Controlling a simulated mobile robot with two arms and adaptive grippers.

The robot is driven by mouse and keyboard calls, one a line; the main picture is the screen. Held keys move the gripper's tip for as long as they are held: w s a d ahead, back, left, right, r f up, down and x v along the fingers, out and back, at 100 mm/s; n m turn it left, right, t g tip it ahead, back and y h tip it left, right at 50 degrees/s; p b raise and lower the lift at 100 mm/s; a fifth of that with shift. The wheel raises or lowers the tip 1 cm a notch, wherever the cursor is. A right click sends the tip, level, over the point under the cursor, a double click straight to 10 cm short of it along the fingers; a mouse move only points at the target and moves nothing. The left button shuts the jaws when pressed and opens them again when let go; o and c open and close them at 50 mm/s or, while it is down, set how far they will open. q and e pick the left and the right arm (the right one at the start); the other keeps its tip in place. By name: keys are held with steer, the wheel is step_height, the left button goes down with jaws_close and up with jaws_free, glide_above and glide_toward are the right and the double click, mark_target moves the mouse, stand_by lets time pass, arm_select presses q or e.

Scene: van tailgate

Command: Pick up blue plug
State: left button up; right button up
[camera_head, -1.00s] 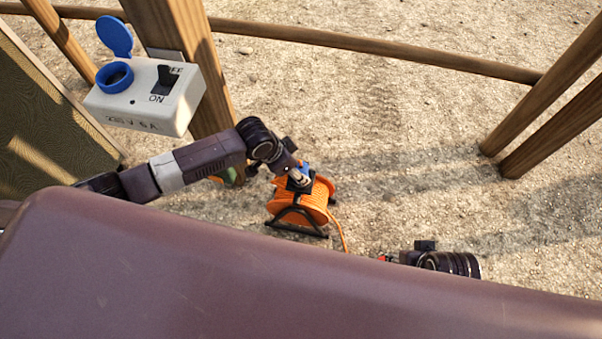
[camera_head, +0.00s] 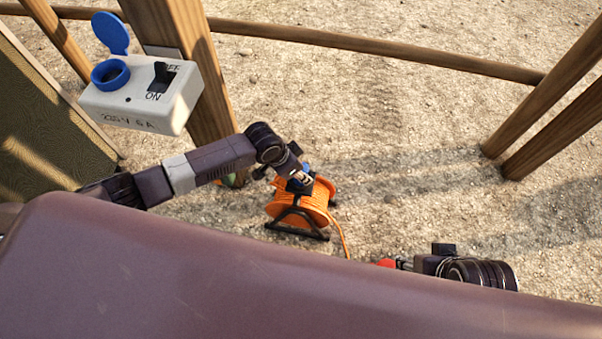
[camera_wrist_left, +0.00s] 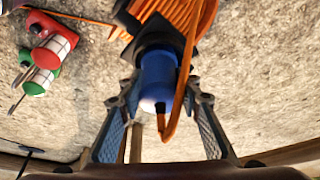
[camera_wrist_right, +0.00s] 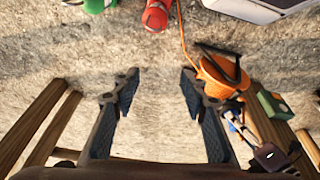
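The blue plug (camera_wrist_left: 157,80) sits at the black hub of the orange cable reel (camera_wrist_left: 180,14), with an orange cable hanging over its side. In the left wrist view my left gripper (camera_wrist_left: 161,100) is open, with one finger on each side of the plug and visible gaps between. In the head view a little of the blue plug (camera_head: 306,168) shows by the left gripper (camera_head: 296,180), which hides most of it. My right gripper (camera_wrist_right: 160,80) is open and empty over sand; in the head view its fingertips are hidden by my body.
A white socket box (camera_head: 140,100) with a blue flap and a switch is on a wooden post (camera_head: 185,45). A wooden rail (camera_head: 380,45) runs behind. Open sand lies right of the reel.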

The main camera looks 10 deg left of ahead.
arm_select(q)
steer(key=c, duration=0.7)
steer(key=shift+r, duration=0.15)
steer(key=shift+r, duration=0.2)
step_height(320, 180, up, 8)
steer(key=p, duration=0.3)
steer(key=shift+f, duration=0.2)
arm_select(e)
step_height(320, 180, down, 19)
steer(key=s+g+p, duration=0.1)
steer(key=p, duration=0.2)
steer(key=s+d+f+g+p, duration=0.15)
steer(key=s+f+p, duration=0.3)
steer(key=s, duration=0.55)
steer(key=s+d+f+p, duration=0.25)
steer(key=s+f, duration=0.35)
steer(key=s, duration=0.3)
arm_select(q)
step_height(320, 180, up, 40)
steer(key=p, duration=2.5)
steer(key=shift+f+p, duration=0.2)
steer(key=shift+p, duration=0.1)
arm_select(e)
step_height(320, 180, up, 26)
steer(key=a, duration=0.1)
steer(key=shift+w+f, duration=0.25)
steer(key=shift+w, duration=0.2)
